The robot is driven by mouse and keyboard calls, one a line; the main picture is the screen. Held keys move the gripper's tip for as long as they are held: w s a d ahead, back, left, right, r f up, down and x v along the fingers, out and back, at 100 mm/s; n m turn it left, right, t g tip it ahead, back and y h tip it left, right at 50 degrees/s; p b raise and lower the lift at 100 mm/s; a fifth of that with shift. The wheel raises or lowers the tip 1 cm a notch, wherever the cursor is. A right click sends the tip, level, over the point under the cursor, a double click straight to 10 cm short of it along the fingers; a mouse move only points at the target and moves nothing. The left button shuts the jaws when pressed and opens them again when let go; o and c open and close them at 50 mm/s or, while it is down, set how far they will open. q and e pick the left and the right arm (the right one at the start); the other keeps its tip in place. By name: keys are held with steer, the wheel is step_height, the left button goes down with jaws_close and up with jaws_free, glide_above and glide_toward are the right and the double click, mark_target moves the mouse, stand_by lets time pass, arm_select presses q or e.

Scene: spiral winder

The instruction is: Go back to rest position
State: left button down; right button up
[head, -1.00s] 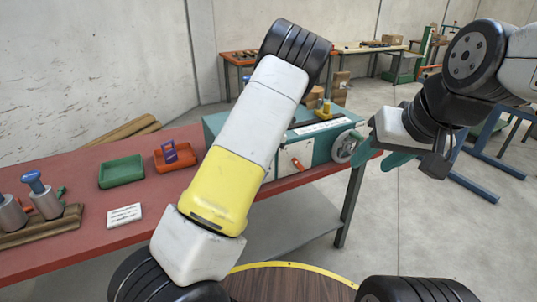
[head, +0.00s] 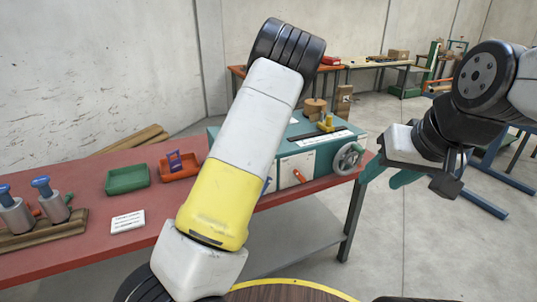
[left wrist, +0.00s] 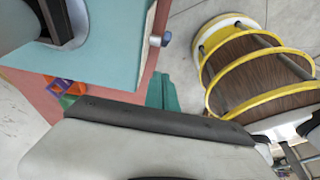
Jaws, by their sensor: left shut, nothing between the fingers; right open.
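The spiral winder (head: 325,166), a teal and white machine with a handwheel (head: 348,158) and an orange handle, stands on the red bench (head: 85,247). My left arm crosses in front of it in the head view and hides its left part. My left gripper is hidden there. In the left wrist view its teal fingers (left wrist: 163,93) are together and empty, beside the teal machine top (left wrist: 107,52). My right gripper (head: 383,180) is open and empty, with its teal fingers apart, in front of the bench's right end in the picture.
On the bench are a green tray (head: 127,180), an orange tray (head: 178,172) holding a purple part, a white card (head: 127,221) and a wooden block (head: 45,236) with blue-topped metal cylinders.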

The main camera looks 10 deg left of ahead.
arm_select(q)
steer(key=shift+d+r, duration=0.15)
steer(key=shift+r, duration=0.35)
steer(key=s+a+r+m+t+h, duration=0.2)
steer(key=s+r+m+h, duration=0.1)
steer(key=s+r+m, duration=0.3)
steer(key=s+a+r+m+t+h, duration=0.1)
steer(key=s+a+r+m+h, duration=0.1)
steer(key=s+r+m, duration=0.55)
steer(key=s+d+f+m+t, duration=0.1)
steer(key=s+m+t, duration=0.4)
steer(key=s+m, duration=0.7)
steer(key=s+d, duration=0.1)
steer(key=s, duration=0.5)
steer(key=shift+s+d+f, duration=0.15)
steer(key=shift+s+f, duration=0.1)
steer(key=shift+f, duration=0.05)
